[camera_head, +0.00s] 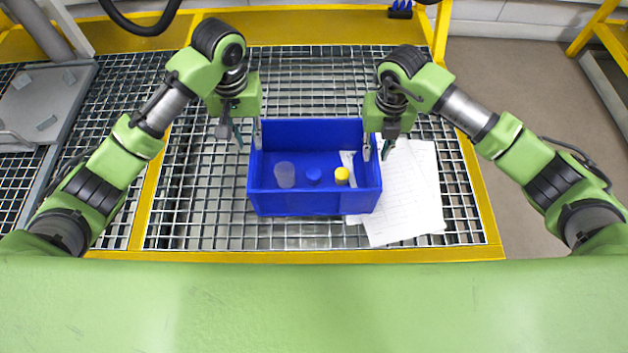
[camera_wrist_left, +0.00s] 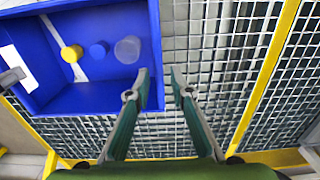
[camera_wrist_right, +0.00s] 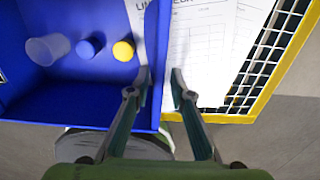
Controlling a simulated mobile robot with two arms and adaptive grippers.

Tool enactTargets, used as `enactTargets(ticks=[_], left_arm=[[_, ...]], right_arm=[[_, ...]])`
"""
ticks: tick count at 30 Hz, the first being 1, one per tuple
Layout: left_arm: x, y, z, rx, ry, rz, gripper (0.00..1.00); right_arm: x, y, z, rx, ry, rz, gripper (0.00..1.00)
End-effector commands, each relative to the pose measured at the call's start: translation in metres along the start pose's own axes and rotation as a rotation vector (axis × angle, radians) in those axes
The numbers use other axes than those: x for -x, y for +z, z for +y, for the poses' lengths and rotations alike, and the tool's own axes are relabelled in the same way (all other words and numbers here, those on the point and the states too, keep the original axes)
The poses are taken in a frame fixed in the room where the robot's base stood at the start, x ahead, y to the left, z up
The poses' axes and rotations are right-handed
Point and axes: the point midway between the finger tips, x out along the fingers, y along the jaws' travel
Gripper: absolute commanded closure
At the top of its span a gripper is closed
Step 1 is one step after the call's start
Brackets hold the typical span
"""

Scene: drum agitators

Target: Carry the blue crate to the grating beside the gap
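The blue crate (camera_head: 315,203) stands on the grating (camera_head: 205,200) in the middle of the head view. It holds a translucent cup (camera_head: 285,175), a blue-capped item (camera_head: 314,176), a yellow-capped item (camera_head: 342,175) and a white strip (camera_head: 348,159). My left gripper (camera_head: 248,138) is open at the crate's left wall; the left wrist view shows its fingers (camera_wrist_left: 160,82) apart, one on each side of the wall. My right gripper (camera_head: 377,150) is open at the right wall, its fingers (camera_wrist_right: 160,82) likewise on either side. I cannot make out the gap clearly.
White printed sheets (camera_head: 410,190) lie on the grating at the crate's right, partly under it. A yellow frame (camera_head: 320,256) borders the grating. Beyond its left beam are more grating (camera_head: 20,185) and a grey plate (camera_head: 45,100). The grating behind the crate is clear.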

Motion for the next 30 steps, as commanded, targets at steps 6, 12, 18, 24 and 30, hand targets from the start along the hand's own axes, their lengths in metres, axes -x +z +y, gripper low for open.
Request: enactTargets(ticks=[6, 12, 18, 24, 30], left_arm=[[0.000, 0.000, 0.000, 0.000, 0.000, 0.000, 0.79], [0.000, 0.000, 0.000, 0.000, 0.000, 0.000, 0.79], [0.000, 0.000, 0.000, 0.000, 0.000, 0.000, 0.79], [0.000, 0.000, 0.000, 0.000, 0.000, 0.000, 0.79], [0.000, 0.000, 0.000, 0.000, 0.000, 0.000, 0.79]], right_arm=[[0.038, 0.001, 0.000, 0.001, 0.000, -0.003, 0.79], [0.049, 0.000, 0.000, 0.001, 0.000, 0.001, 0.79], [0.050, 0.000, 0.000, 0.000, 0.000, 0.001, 0.79], [0.050, 0.000, 0.000, 0.000, 0.000, 0.001, 0.79], [0.050, 0.000, 0.000, 0.001, 0.000, 0.001, 0.79]])
